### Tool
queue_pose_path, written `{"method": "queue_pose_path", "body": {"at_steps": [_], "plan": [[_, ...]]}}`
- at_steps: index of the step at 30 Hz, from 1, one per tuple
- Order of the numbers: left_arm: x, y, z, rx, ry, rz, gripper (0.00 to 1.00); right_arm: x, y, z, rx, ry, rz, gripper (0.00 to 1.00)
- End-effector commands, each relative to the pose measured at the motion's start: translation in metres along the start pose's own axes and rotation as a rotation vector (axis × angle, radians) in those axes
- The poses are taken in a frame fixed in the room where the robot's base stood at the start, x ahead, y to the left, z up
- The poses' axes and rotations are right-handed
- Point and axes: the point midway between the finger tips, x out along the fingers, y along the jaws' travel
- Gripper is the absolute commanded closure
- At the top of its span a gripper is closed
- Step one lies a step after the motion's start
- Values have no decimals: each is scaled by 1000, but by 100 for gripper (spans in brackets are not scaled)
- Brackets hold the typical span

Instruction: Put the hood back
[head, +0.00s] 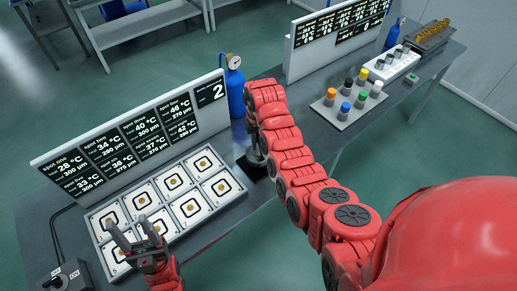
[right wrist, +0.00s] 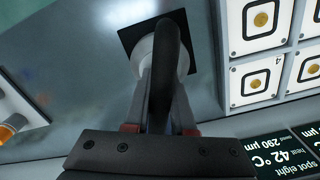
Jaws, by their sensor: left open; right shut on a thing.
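The hood (right wrist: 184,62) shows in the right wrist view as a pale round body with a black curved handle (right wrist: 167,50). It is at a black square patch on the grey table; I cannot tell whether it rests there or hangs just above. My right gripper (right wrist: 163,115) is shut on the handle. In the head view my right gripper (head: 256,150) is mostly hidden by its own red arm, just right of the spot panel (head: 182,235). My left gripper (head: 136,238) is open and empty over the panel's front left tiles.
A board with temperature readings (head: 130,140) stands behind the panel, with a blue gas bottle (head: 236,95) at its right end. A tray of coloured-cap vials (head: 345,110) stands further right. A switch box (head: 66,278) is at the front left.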

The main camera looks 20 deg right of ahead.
Motion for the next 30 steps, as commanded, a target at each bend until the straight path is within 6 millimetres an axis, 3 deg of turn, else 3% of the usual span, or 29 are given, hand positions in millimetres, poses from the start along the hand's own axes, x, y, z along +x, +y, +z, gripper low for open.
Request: {"method": "queue_pose_path", "body": {"at_steps": [5,9,25,26,30], "plan": [[18,-1,-3,0,0,0,42,13,1,0,0,0,1,100],[22,-1,-4,0,0,0,42,26,1,-2,0,3,2,100],[19,-1,-3,0,0,0,42,38,0,-2,0,4,1,100],[20,-1,-3,0,0,0,42,37,0,-2,0,4,1,71],[21,-1,-4,0,0,0,42,37,0,-1,0,3,1,47]]}}
